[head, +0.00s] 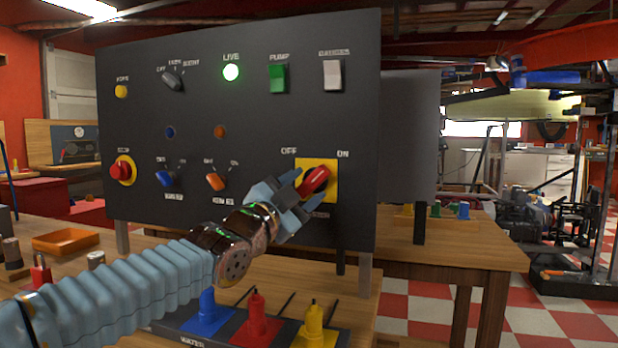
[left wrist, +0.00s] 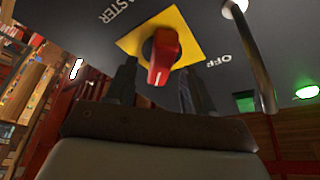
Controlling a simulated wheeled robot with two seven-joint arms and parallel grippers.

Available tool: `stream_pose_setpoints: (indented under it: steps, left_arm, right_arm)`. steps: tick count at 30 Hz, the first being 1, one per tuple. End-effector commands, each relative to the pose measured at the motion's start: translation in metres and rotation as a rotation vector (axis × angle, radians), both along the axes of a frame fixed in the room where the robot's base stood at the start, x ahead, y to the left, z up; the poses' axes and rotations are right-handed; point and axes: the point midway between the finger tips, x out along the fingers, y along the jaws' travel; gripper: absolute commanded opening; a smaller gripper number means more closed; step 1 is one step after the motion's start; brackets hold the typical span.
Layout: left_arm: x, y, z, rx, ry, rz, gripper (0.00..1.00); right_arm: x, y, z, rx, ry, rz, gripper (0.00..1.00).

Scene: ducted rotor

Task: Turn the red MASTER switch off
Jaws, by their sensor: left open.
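The red MASTER switch (head: 314,181) is a rotary handle on a yellow square plate (head: 329,168) at the lower right of the dark panel. Its handle slants up to the right, towards the ON label; OFF is printed at the upper left. My left gripper (head: 299,195) is open, with its fingertips close to the handle's lower left end. In the left wrist view the red handle (left wrist: 163,58) appears between the two fingers (left wrist: 157,88), apart from or just reaching them; contact cannot be told. My right gripper is in neither view.
The panel (head: 200,120) also carries a lit green LIVE lamp (head: 231,72), a green PUMP rocker (head: 278,78), a white rocker (head: 333,74), a red stop button (head: 122,170), and blue (head: 165,178) and orange (head: 216,181) knobs. Coloured plugs (head: 256,318) stand on the bench below.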

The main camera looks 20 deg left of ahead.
Motion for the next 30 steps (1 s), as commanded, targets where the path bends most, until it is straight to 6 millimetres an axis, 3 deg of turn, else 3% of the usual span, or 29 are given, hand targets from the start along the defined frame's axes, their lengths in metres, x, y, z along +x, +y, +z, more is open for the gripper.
stream_pose_setpoints:
  steps: [6,15,25,30]
  left_arm:
    - [0.019,-0.005,0.006,0.0,0.0,0.001,0.53]
    - [0.02,-0.006,0.006,-0.001,0.0,0.0,0.52]
    - [0.02,-0.006,0.006,-0.001,0.0,0.0,0.02]
    - [0.02,-0.006,0.004,-0.009,0.0,0.0,0.02]
  right_arm:
    - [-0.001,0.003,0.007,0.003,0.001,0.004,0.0]
    - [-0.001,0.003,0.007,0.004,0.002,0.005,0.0]
    - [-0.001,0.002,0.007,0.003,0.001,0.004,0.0]
    - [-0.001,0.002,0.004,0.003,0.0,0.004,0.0]
